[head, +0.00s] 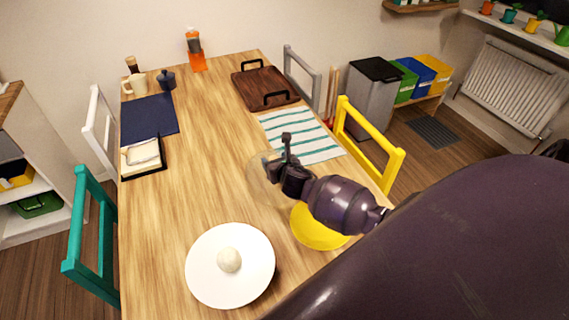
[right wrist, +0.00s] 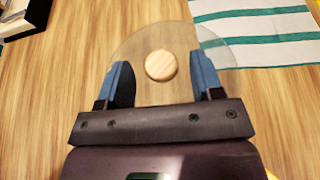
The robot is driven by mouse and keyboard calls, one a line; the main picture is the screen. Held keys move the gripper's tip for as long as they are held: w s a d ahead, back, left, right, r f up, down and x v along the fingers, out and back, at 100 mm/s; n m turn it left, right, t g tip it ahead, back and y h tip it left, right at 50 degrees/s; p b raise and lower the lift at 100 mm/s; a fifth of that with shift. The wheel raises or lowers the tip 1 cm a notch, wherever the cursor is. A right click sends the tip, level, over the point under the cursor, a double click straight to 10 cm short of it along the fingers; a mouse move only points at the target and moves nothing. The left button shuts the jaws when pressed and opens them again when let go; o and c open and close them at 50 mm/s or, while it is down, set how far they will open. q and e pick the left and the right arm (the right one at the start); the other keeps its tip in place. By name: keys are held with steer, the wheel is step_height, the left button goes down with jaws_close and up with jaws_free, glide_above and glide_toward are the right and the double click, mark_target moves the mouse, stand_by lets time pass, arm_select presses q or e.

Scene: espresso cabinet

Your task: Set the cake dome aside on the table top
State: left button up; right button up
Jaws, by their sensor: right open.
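The cake dome (head: 257,183) is clear and faint in the head view, on the table top beside the striped cloth and partly hidden by my right gripper. In the right wrist view the dome (right wrist: 140,40) has a round wooden knob (right wrist: 160,65). My right gripper (head: 281,165) is over the dome; in the right wrist view its blue fingers (right wrist: 160,80) are open, apart on either side of the knob, with visible gaps. A white plate (head: 205,284) with a pale round ball (head: 229,260) stands uncovered on the table (head: 170,215) at the near side. My left gripper is out of view.
A yellow plate (head: 318,236) lies under my right forearm. The striped cloth (head: 300,135), a dark wooden tray (head: 262,88), a navy mat (head: 150,117) and a black tray with a napkin (head: 143,155) lie farther back. The table's middle left is clear.

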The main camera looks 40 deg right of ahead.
steer(key=v, duration=1)
steer(key=s+a+f+m+y, duration=0.1)
steer(key=s+a+f+m, duration=0.1)
steer(key=s+m, duration=0.4)
steer(key=s+a+f+m+g+y, duration=0.1)
steer(key=s+m, duration=0.5)
steer(key=m, duration=0.9)
steer(key=s+a+f+m, duration=0.3)
steer(key=s+m, duration=0.4)
steer(key=m, duration=0.4)
steer(key=shift+a+m+y+p, duration=0.3)
steer(key=shift+a+y+p, duration=0.15)
steer(key=shift+a, duration=0.4)
steer(key=shift+s+f, duration=0.1)
steer(key=shift+f, duration=0.1)
steer(key=shift+f+b, duration=0.35)
steer(key=shift+b, duration=0.25)
steer(key=shift+w+r, duration=0.1)
steer(key=shift+w, duration=0.1)
